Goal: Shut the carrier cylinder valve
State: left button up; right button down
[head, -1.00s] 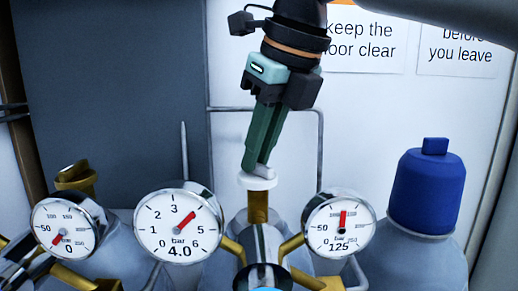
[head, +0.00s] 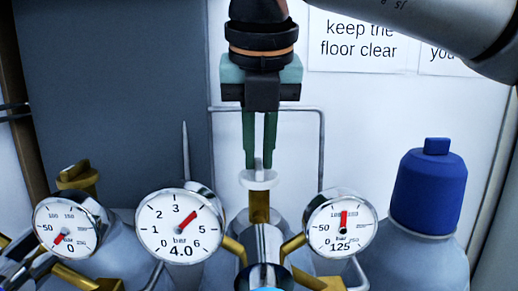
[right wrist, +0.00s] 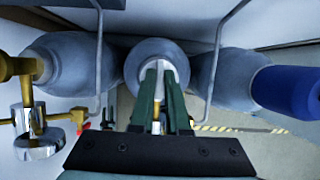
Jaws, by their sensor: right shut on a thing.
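The white valve handle (head: 258,181) sits on a brass stem (head: 258,207) on top of the middle cylinder (right wrist: 150,50), between the two gauges. My right gripper (head: 258,165) points straight down over it, with its green fingers shut on the handle's upper part. In the right wrist view both fingers (right wrist: 164,70) close around the pale handle over the grey cylinder top. The regulator gauge (head: 179,227) reads 4.0 bar and the gauge to its right (head: 340,227) reads 125 bar. My left gripper is not in view.
A blue-capped cylinder (head: 434,187) stands at the right. Another gauge (head: 67,229), reading 0, and a brass valve (head: 77,177) are at the left. A thin grey rail (head: 321,150) runs behind the handle. Signs (head: 360,38) hang on the wall.

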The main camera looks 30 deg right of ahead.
dwell(0.5)
jog(key=c, duration=0.9)
grip_release()
jog(key=shift+r, duration=0.1)
